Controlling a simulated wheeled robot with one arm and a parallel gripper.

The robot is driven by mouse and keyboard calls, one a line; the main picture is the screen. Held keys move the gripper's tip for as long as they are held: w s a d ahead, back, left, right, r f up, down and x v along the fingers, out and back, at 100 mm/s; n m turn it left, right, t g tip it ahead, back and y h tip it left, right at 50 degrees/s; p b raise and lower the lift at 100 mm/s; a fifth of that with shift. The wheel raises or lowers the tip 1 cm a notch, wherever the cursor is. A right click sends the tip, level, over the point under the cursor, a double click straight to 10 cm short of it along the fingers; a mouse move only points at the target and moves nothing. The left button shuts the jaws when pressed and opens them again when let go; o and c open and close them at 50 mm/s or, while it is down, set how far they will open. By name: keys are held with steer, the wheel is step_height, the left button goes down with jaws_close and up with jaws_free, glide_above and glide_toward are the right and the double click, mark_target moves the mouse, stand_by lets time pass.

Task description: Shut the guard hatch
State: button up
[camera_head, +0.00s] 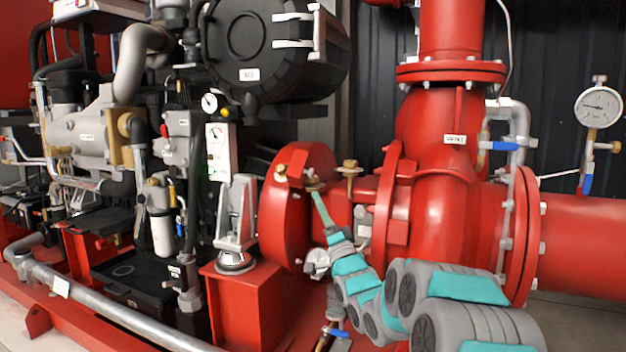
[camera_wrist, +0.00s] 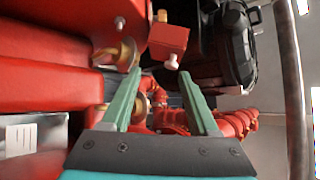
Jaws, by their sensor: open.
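The guard hatch cannot be told for certain. A red rounded housing (camera_head: 290,215), maybe the guard, sits left of the big red pump, with brass fittings on top. My gripper (camera_head: 316,188) is at the upper right of this housing, close to a brass fitting (camera_head: 281,173). In the wrist view my gripper (camera_wrist: 160,76) has its two green fingers spread apart, with no object held between them. A brass fitting (camera_wrist: 128,55) is by the left fingertip, and a small red block (camera_wrist: 168,40) shows beyond the fingers. Whether a finger touches the fitting is unclear.
A grey bracket on a red pedestal (camera_head: 243,305) stands left. The black engine drum (camera_head: 262,45) hangs above. A gauge (camera_head: 598,106) is far right. A grey pipe (camera_head: 110,310) runs low left.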

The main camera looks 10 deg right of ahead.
mark_target(312, 176)
steer(key=shift+t+y, duration=0.6)
steer(key=shift+y, duration=0.3)
steer(key=shift+s+d+r+x, duration=0.1)
steer(key=shift+d+r+x, duration=0.05)
steer(key=shift+x, duration=1.25)
steer(key=shift+s+d+r+x, duration=0.1)
steer(key=shift+d+x, duration=0.05)
steer(key=shift+x, duration=1.25)
steer(key=shift+s+d+r+x, duration=0.1)
steer(key=shift+d+r+x, duration=0.05)
steer(key=shift+x, duration=1.25)
steer(key=shift+c, duration=0.3)
jaws_close()
